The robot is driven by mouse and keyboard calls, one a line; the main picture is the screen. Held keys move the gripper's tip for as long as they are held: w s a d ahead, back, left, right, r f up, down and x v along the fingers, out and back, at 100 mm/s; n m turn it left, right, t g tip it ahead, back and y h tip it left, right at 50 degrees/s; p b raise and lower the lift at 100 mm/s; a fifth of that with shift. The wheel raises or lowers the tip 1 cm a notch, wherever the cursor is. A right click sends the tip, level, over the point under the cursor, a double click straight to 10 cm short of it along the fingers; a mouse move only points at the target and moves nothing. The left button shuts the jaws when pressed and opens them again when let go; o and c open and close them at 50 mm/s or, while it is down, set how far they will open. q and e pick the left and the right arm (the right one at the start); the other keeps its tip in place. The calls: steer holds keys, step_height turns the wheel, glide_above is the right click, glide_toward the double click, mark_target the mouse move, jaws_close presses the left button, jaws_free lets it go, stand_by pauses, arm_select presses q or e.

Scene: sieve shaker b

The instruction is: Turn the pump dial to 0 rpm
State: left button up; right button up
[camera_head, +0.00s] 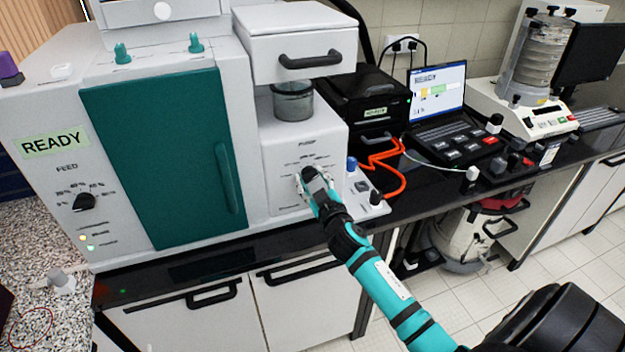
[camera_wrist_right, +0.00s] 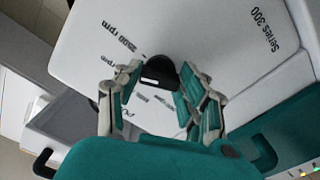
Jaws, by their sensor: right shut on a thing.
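The pump dial (camera_wrist_right: 159,72) is a black knob on the white pump panel (camera_wrist_right: 215,40), between the two teal-padded fingers of my right gripper (camera_wrist_right: 157,82) in the right wrist view. The fingers are shut on it, one on each side. Printed rpm marks surround the dial; I cannot tell which one it points at. In the head view my right gripper (camera_head: 308,181) is at the panel below the PUMP label (camera_head: 307,143), and it mostly hides the dial. My left gripper is not in view.
A grey cabinet with a teal door (camera_head: 165,155) and a FEED knob (camera_head: 83,202) stands to the left. A clear jar (camera_head: 292,101) sits above the pump panel. Orange tubing (camera_head: 385,165), a laptop (camera_head: 437,88) and a sieve stack (camera_head: 537,55) are to the right.

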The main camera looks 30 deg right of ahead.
steer(key=n, duration=0.4)
steer(key=shift+n, duration=0.3)
steer(key=n, duration=0.3)
steer(key=shift+n, duration=0.4)
steer(key=n, duration=0.3)
steer(key=shift+n, duration=0.3)
steer(key=n+p, duration=0.1)
steer(key=n, duration=0.2)
steer(key=shift+n, duration=0.3)
steer(key=n, duration=0.3)
steer(key=shift+n+p, duration=0.3)
steer(key=shift+p, duration=0.1)
steer(key=n+p, duration=0.1)
steer(key=n, duration=0.2)
steer(key=shift+n, duration=0.3)
steer(key=n+p, duration=0.1)
steer(key=n, duration=0.2)
steer(key=shift+n, duration=0.3)
steer(key=n+p, duration=0.1)
steer(key=n, duration=0.3)
steer(key=shift+f+p, duration=0.1)
steer(key=shift+p, duration=0.3)
steer(key=shift+n, duration=0.4)
